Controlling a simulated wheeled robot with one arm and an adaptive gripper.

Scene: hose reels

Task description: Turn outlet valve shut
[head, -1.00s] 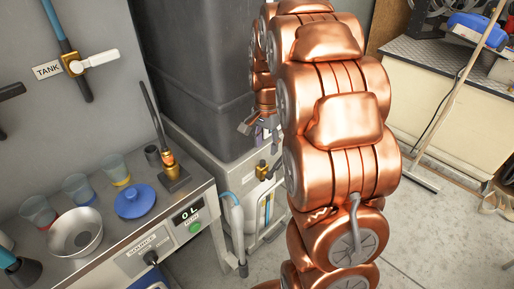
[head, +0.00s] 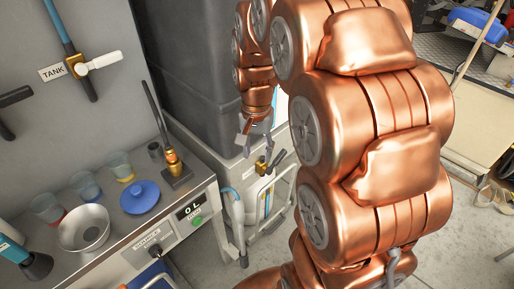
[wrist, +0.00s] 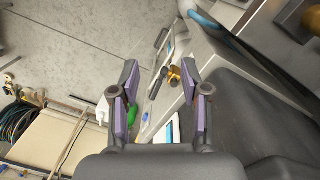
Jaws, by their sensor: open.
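A small brass valve with a dark lever (head: 263,166), seemingly the outlet valve, sits low on the pale box below the big grey tank. It also shows in the wrist view (wrist: 174,73), between and beyond the fingertips. My gripper (head: 258,150) is open and empty, pointing down just above the valve. In the wrist view my gripper (wrist: 160,68) has its two purple-padded fingers spread to either side of the valve, with no contact visible. The exact lever angle is too small to tell.
A white-handled valve labelled TANK (head: 98,62) is on the wall. A bent metal rail (head: 278,205) runs beside the valve.

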